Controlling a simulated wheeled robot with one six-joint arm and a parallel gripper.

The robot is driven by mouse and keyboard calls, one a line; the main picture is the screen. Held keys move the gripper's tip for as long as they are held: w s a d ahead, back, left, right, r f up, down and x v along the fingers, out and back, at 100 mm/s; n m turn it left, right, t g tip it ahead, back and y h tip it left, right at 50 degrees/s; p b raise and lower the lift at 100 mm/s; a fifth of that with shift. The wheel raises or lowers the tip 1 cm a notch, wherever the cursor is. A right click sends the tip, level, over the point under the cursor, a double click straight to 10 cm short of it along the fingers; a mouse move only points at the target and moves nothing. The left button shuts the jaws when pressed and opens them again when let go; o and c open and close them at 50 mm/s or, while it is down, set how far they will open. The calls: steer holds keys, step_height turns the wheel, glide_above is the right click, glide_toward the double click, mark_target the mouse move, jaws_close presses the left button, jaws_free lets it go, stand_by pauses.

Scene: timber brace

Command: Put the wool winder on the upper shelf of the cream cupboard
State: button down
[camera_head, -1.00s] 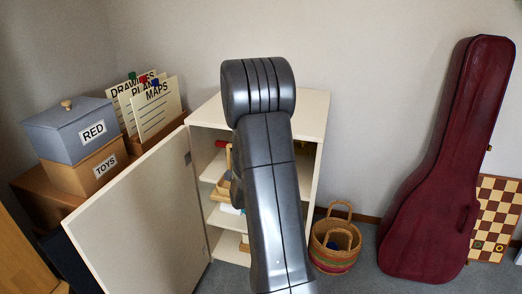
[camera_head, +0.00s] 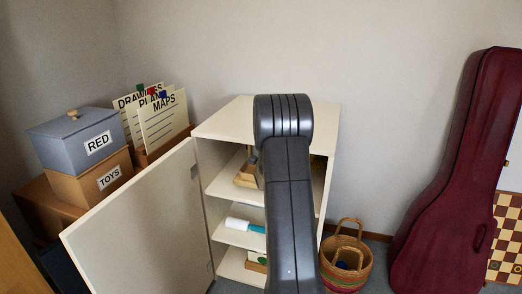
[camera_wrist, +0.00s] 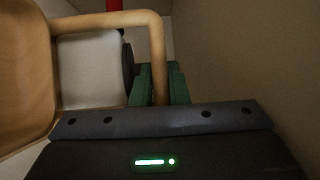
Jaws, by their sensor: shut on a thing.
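My gripper (camera_wrist: 161,85) shows in the wrist view with its green fingers shut on a bent wooden bar (camera_wrist: 158,50). The bar appears to be part of the wool winder, joined to a wooden body (camera_wrist: 25,75) at the left; a pale block and a dark round part lie between. In the head view my arm hides the gripper. A wooden piece (camera_head: 246,174), probably the same thing, shows beside my arm at the upper shelf level of the cream cupboard (camera_head: 225,122). I cannot tell whether it touches the shelf.
The cupboard door (camera_head: 135,225) stands open to the left. A white-and-teal item (camera_head: 244,225) lies on a lower shelf. A cream wall (camera_wrist: 250,60) is close on the right in the wrist view, with a red item (camera_wrist: 114,5) ahead. A woven basket (camera_head: 345,262) stands right of the cupboard.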

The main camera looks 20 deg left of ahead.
steer(key=shift+w+r, duration=0.15)
steer(key=shift+w, duration=1.45)
steer(key=shift+f+b, duration=1.1)
steer(key=shift+f, duration=0.65)
steer(key=c, duration=1.8)
jaws_free()
steer(key=shift+s+f, duration=0.1)
steer(key=shift+f, duration=0.1)
steer(key=shift+c, duration=0.2)
steer(key=o, duration=0.4)
steer(key=shift+o, duration=0.2)
steer(key=shift+d+r, duration=0.1)
steer(key=r+p+v, duration=0.1)
steer(key=p+v, duration=0.1)
steer(key=v, duration=1)
steer(key=shift+f, duration=0.5)
steer(key=shift+o, duration=0.2)
